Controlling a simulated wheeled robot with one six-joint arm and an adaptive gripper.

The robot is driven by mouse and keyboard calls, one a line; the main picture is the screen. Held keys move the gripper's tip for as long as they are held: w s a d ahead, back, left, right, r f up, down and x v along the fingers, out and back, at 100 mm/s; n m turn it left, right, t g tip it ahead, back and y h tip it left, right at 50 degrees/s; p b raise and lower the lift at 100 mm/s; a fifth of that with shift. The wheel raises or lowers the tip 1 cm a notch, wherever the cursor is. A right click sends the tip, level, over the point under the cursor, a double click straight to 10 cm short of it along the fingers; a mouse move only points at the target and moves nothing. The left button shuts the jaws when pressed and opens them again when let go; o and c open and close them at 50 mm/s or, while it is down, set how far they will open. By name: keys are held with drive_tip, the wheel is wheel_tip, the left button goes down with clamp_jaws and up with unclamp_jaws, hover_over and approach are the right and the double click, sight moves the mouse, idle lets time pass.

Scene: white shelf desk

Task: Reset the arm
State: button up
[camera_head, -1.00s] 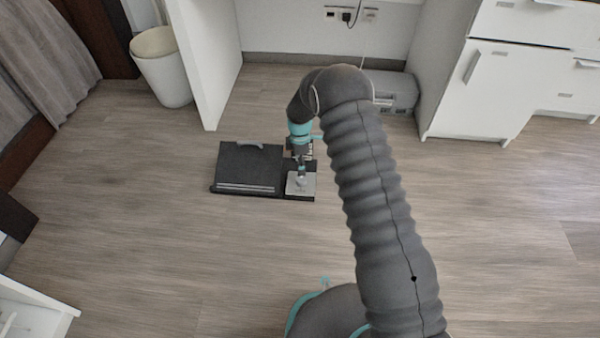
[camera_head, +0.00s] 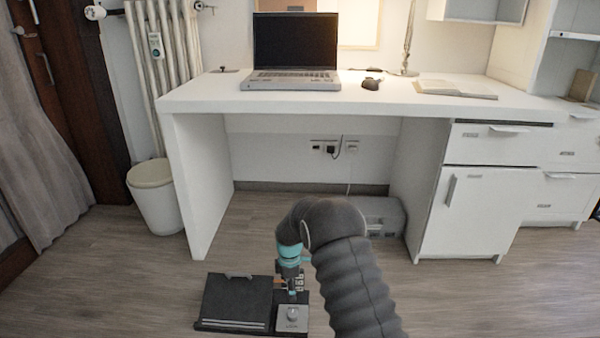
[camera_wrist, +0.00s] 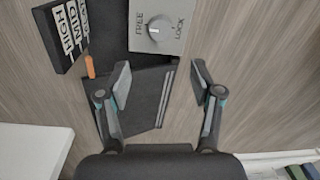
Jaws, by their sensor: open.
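My gripper (camera_wrist: 160,72) is open and empty in the wrist view, its two fingers apart. Beyond the fingertips is a grey plate (camera_wrist: 141,43) with a round knob (camera_wrist: 160,28), marked FREE and LOCK. The knob's exact setting is hard to tell. In the head view my gripper (camera_head: 292,288) points down above this plate (camera_head: 292,324). The arm is bent over and reaches forward and down.
A black panel (camera_head: 236,298) lies left of the plate. A black block marked HIGH, MID, LOW (camera_wrist: 68,32) and an orange tab (camera_wrist: 90,67) are close by. Ahead stands a white desk (camera_head: 205,95) with a laptop (camera_head: 295,50); a bin (camera_head: 155,200) is left.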

drive_tip(key=s+d+r+m+g, duration=0.1)
drive_tip(key=s+d+m+g, duration=0.15)
drive_tip(key=s+m, duration=0.5)
drive_tip(key=s+d+r+m+t+p, duration=0.3)
drive_tip(key=s+r, duration=0.7)
drive_tip(key=r, duration=0.5)
drive_tip(key=s+d+r+m+t+p, duration=0.2)
drive_tip(key=s+d+r, duration=0.6)
drive_tip(key=r, duration=0.8)
drive_tip(key=s+d+r+m+t+p, duration=0.3)
drive_tip(key=s+d+r+m+p, duration=0.2)
drive_tip(key=s+r, duration=0.8)
wheel_tip(320, 180, up, 3)
drive_tip(key=shift+d+r+m+t+p, duration=0.15)
drive_tip(key=shift+d+m+t+p, duration=0.2)
drive_tip(key=shift+d+m, duration=0.55)
